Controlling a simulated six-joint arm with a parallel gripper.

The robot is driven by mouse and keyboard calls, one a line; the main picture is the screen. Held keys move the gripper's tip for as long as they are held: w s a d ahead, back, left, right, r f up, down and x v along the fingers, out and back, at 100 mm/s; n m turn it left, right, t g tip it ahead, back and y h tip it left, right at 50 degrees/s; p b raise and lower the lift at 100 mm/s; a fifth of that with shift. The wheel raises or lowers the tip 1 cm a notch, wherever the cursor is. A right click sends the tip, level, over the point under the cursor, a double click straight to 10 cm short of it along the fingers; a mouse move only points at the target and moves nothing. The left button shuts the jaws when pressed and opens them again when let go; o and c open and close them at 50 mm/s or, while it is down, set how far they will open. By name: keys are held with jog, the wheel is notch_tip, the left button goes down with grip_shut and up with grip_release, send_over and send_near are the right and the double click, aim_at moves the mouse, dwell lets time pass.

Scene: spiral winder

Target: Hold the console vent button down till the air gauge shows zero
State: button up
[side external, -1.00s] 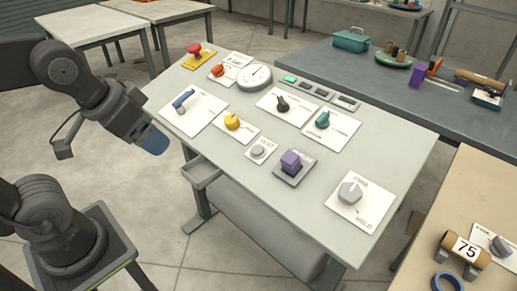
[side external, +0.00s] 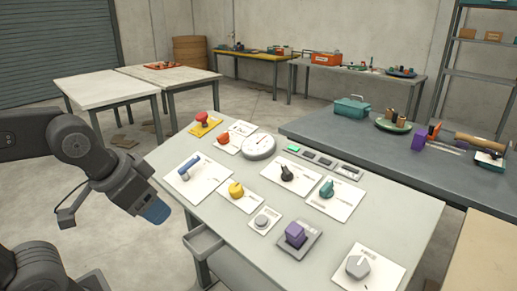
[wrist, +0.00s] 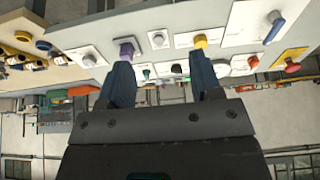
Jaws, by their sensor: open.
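The console (side external: 225,225) is a light grey table with several controls on plates. A grey round button (side external: 263,221) sits on a small white plate near its front edge; its label is too small to read, so I cannot tell whether it is the vent button. It also shows in the wrist view (wrist: 157,40). A round white dial gauge (side external: 258,147) stands towards the back; its reading is not legible. My gripper (side external: 156,212) hangs left of the console's front edge, apart from every control. In the wrist view my gripper (wrist: 162,82) has its two fingers spread, empty.
Near the grey button are a yellow knob (side external: 237,190), a purple block (side external: 295,234) and a blue lever (side external: 189,166). A red mushroom knob (side external: 202,118) on a yellow plate stands at the far left. A dark grey bench (side external: 340,131) lies behind.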

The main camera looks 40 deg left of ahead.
grip_shut()
dwell(0.3)
dwell(1.1)
